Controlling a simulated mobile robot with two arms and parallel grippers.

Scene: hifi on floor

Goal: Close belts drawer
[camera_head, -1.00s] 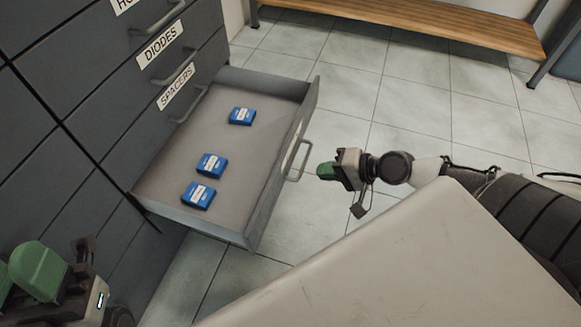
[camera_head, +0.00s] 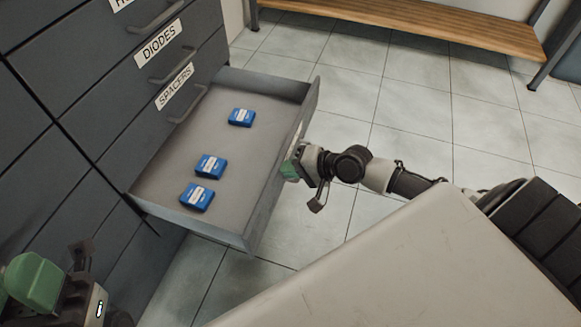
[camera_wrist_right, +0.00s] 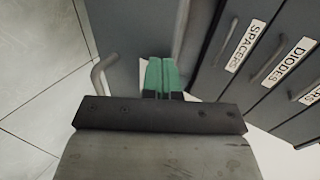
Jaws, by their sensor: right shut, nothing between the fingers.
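The open drawer (camera_head: 225,215) sticks out of the grey cabinet below the one labelled SPACERS; its own label cannot be read here. Three blue boxes lie in it: one near the back (camera_head: 241,117), two nearer (camera_head: 211,166) and (camera_head: 197,196). My right gripper (camera_head: 289,171) is shut and empty, its green fingertips at the outside of the drawer front, by the handle. In the right wrist view the green fingers (camera_wrist_right: 161,76) are together against the drawer front, with the handle (camera_wrist_right: 101,76) beside them. My left gripper (camera_head: 33,283) is at the lower left, only partly visible.
The cabinet (camera_head: 80,100) has closed drawers labelled DIODES and SPACERS above the open one. A wooden bench (camera_head: 420,22) stands at the back. Tiled floor (camera_head: 410,130) is free right of the drawer.

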